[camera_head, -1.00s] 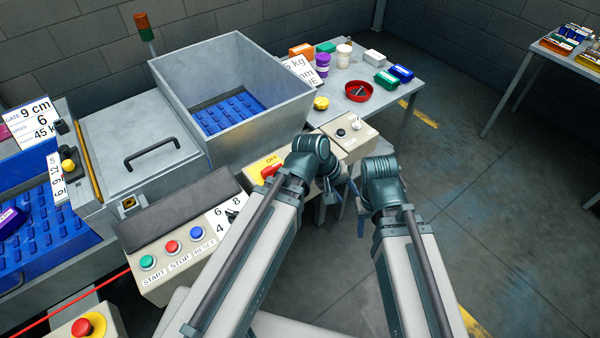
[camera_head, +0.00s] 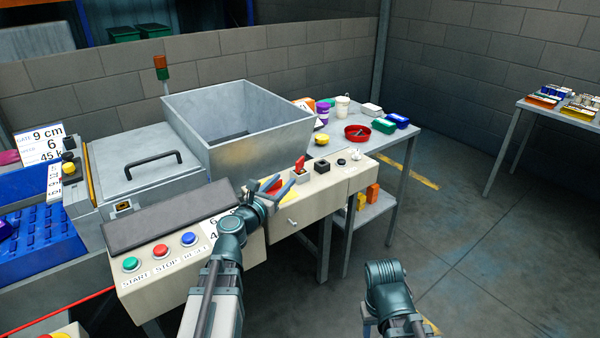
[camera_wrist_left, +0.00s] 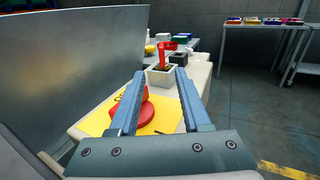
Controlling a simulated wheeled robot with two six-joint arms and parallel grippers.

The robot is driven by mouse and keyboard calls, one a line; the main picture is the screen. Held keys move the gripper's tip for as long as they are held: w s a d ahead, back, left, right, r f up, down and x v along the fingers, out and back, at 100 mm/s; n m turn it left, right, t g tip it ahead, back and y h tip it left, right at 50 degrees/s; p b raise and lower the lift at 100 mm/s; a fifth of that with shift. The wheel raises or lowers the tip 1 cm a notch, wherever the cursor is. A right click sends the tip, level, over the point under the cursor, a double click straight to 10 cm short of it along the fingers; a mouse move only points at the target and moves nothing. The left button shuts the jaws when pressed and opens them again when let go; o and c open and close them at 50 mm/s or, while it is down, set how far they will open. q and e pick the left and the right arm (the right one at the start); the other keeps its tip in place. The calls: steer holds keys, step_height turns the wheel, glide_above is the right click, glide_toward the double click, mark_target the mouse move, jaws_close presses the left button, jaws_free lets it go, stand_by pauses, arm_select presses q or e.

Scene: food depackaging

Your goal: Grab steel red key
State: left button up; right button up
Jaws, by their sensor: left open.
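A red upright key-like handle (camera_head: 300,164) stands on a small pale base on the control box, and it also shows in the left wrist view (camera_wrist_left: 166,50). My left gripper (camera_head: 284,184) is open and empty, just in front of and a little left of this handle. In the left wrist view its two fingers (camera_wrist_left: 160,80) frame the handle's base from nearer the camera, without visible contact. A red rotary switch (camera_wrist_left: 146,112) on a yellow plate (camera_wrist_left: 168,122) lies below the fingers and is partly hidden by the left one. My right arm is low at the right; its jaws are not clear.
A red bowl (camera_head: 358,132) with a dark item in it sits on the rear table. Black controls (camera_head: 322,167) stand right of the red handle. The steel hopper (camera_head: 240,120) rises behind left. Floor space is open at right.

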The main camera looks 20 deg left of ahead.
mark_target(296, 172)
arm_select(q)
steer(key=x, duration=0.8)
steer(key=shift+w, duration=0.25)
steer(key=shift+x, duration=2.7)
steer(key=shift+s+d+r, duration=0.1)
steer(key=shift+d+r, duration=0.05)
jaws_close()
